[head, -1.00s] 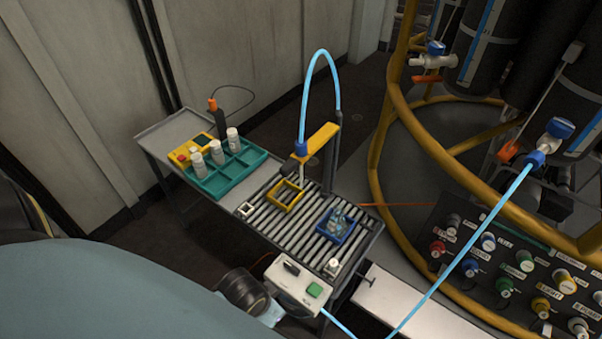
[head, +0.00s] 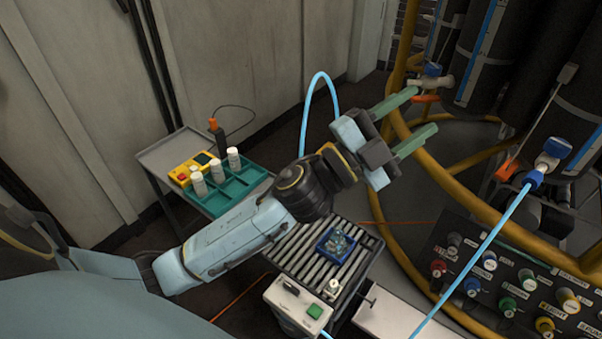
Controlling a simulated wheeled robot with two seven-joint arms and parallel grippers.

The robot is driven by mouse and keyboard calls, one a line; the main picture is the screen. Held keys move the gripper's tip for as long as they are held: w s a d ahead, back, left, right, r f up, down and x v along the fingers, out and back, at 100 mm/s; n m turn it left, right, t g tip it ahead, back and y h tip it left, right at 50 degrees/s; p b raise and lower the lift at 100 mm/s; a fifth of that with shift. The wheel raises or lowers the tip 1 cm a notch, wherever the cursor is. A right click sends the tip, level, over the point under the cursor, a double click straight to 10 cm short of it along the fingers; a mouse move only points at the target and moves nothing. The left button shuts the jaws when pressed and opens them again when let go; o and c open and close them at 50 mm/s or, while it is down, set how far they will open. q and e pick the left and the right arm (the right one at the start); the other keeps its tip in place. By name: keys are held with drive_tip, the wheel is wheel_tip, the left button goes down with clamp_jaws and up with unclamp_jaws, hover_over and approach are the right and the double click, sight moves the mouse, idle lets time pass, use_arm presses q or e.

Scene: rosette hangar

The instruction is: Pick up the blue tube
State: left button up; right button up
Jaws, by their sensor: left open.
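A light blue tube (head: 320,76) loops up behind my left arm, above the roller table. A light blue tube run (head: 474,265) also slopes from a blue fitting on the rosette's valve down past the table's right side. I cannot tell whether the two are one tube. My left gripper (head: 424,112) is open and empty, its two green fingers pointing right toward the yellow frame. It appears right of the loop and above the sloping run in the picture, apart from both. My arm hides the loop's lower end and the filling stand. My right gripper is out of view.
The roller table (head: 300,245) holds a blue tray (head: 321,248) of small clear items. A green rack (head: 252,178) with white bottles stands at the left. A curved yellow frame (head: 400,128), dark cylinders (head: 480,60) and a connector panel (head: 470,245) fill the right.

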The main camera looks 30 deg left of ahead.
use_arm(q)
drive_tip(key=s+d+r+m+g+h, duration=0.2)
drive_tip(key=d+m+g+h, duration=0.45)
drive_tip(key=m+g, duration=0.5)
wheel_tip(320, 180, down, 6)
drive_tip(key=s+m+g+y, duration=0.1)
drive_tip(key=m+g+y, duration=0.5)
drive_tip(key=m, duration=0.4)
drive_tip(key=w+a+f+n+g+y, duration=0.1)
drive_tip(key=w+a+y, duration=0.1)
drive_tip(key=a+y, duration=0.8)
drive_tip(key=w+a+f+n+g+y, duration=0.1)
drive_tip(key=w+a+y, duration=0.25)
drive_tip(key=a, duration=1.15)
drive_tip(key=f, duration=0.5)
drive_tip(key=s+f, duration=0.1)
drive_tip(key=f, duration=0.1)
drive_tip(key=shift+a+f+b, duration=0.15)
drive_tip(key=shift+a+b, duration=0.05)
drive_tip(key=shift+b, duration=0.2)
drive_tip(key=shift+f, duration=0.5)
drive_tip(key=f, duration=0.4)
drive_tip(key=shift+s+a+f, duration=0.2)
drive_tip(key=shift+s+f, duration=0.05)
drive_tip(key=shift+f, duration=0.15)
drive_tip(key=c, duration=1)
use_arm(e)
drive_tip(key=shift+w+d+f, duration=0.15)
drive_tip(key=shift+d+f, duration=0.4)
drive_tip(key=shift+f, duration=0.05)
